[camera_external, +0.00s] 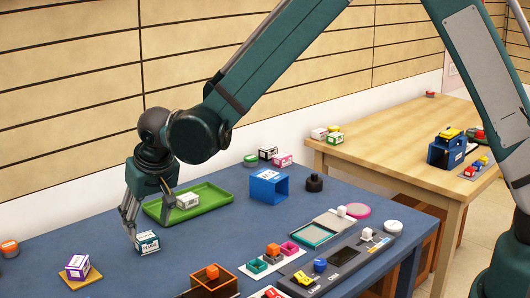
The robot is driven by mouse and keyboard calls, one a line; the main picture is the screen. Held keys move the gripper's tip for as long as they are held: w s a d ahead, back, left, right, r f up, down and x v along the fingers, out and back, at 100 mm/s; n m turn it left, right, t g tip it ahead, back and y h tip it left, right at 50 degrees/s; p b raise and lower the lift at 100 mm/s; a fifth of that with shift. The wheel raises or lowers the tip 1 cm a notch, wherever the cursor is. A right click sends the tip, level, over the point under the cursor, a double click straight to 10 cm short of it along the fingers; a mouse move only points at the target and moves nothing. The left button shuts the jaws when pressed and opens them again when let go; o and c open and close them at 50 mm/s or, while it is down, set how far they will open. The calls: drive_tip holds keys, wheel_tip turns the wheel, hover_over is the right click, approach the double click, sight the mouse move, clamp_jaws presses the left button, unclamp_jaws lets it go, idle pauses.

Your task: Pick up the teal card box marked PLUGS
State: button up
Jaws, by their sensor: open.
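The teal card box (147,242) with a white label, its print small, stands on the blue table at the left. My gripper (147,219) points down right at the box, with its fingers spread. One finger comes down beside the box's left side; the other shows farther back, near the green tray. I cannot tell whether the fingers touch the box or how far they reach around it.
A green tray (217,196) holding a white box (187,201) lies just behind. A purple box (78,266) on a tan base is at front left. A blue open box (269,186) and an orange open box (210,279) stand to the right. Bare table lies around the teal box.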

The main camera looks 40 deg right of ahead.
sight(146, 237)
drive_tip(key=shift+f, duration=0.15)
drive_tip(key=shift+b+x, duration=0.4)
drive_tip(key=shift+x, duration=2.05)
drive_tip(key=shift+w, duration=0.1)
drive_tip(key=c, duration=1)
